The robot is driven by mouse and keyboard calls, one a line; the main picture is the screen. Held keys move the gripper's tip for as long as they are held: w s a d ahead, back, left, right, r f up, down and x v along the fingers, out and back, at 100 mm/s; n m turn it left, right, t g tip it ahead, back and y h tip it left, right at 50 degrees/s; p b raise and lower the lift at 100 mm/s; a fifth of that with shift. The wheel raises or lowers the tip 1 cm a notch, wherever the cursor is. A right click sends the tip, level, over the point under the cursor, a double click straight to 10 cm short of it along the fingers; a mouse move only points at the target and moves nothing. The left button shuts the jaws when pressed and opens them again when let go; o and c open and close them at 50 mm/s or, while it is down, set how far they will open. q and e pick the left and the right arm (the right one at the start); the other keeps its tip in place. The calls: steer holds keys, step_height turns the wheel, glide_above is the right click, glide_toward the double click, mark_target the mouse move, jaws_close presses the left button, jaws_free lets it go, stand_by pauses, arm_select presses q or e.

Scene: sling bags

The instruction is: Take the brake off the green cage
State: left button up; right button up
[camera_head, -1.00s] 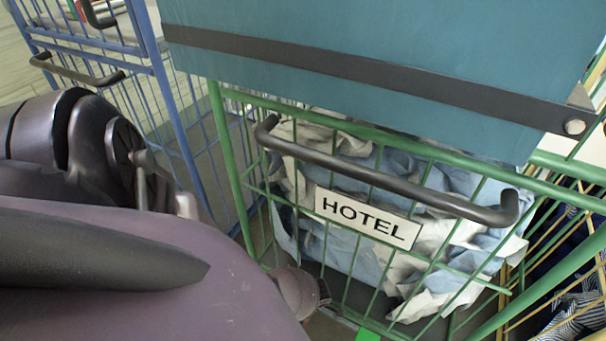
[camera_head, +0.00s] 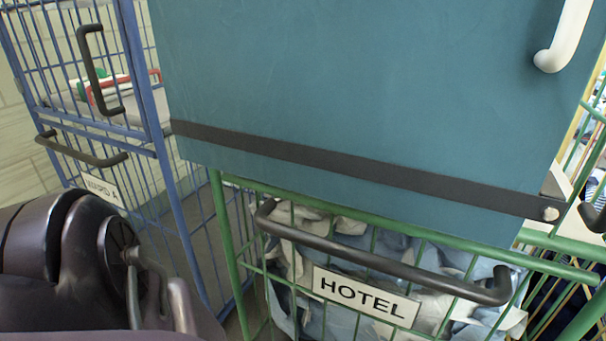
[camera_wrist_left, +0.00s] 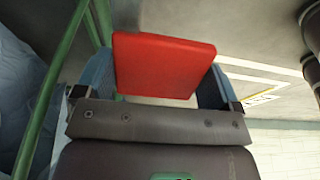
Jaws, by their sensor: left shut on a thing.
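The green cage (camera_head: 231,240) stands in front of me in the head view, with a HOTEL sign (camera_head: 366,295) and a dark bar handle (camera_head: 385,260). Pale blue and white cloth shows behind its wires. In the left wrist view a red brake pedal (camera_wrist_left: 165,62) sits beside a green cage post (camera_wrist_left: 45,105). My left gripper (camera_wrist_left: 158,85) is shut on the red pedal, with one finger on each side of it. In the head view only my left arm shows at the lower left; its gripper is out of frame there. My right gripper is in neither view.
A teal panel (camera_head: 340,90) with a dark strap covers the upper front above the green cage. A blue cage (camera_head: 188,225) with dark handles stands close on the left. Another cage with yellow wires (camera_head: 562,262) is at the right. Grey floor (camera_wrist_left: 245,25) shows around the pedal.

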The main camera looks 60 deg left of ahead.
arm_select(q)
steer(key=o, duration=1)
steer(key=shift+w+d+r, duration=0.25)
steer(key=shift+w+d, duration=0.15)
steer(key=shift+w, duration=0.3)
steer(key=shift+s, duration=0.15)
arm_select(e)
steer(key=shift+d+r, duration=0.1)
arm_select(q)
steer(key=shift+a, duration=0.1)
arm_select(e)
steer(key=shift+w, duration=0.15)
arm_select(q)
steer(key=shift+r, duration=0.15)
steer(key=p+v, duration=0.1)
steer(key=v, duration=0.1)
steer(key=p+v, duration=0.1)
steer(key=v, duration=0.1)
steer(key=shift+w, duration=0.2)
steer(key=p+v, duration=0.1)
steer(key=v, duration=0.1)
steer(key=p+v, duration=0.1)
steer(key=v, duration=0.1)
steer(key=p+v, duration=0.2)
steer(key=shift+s+r, duration=0.25)
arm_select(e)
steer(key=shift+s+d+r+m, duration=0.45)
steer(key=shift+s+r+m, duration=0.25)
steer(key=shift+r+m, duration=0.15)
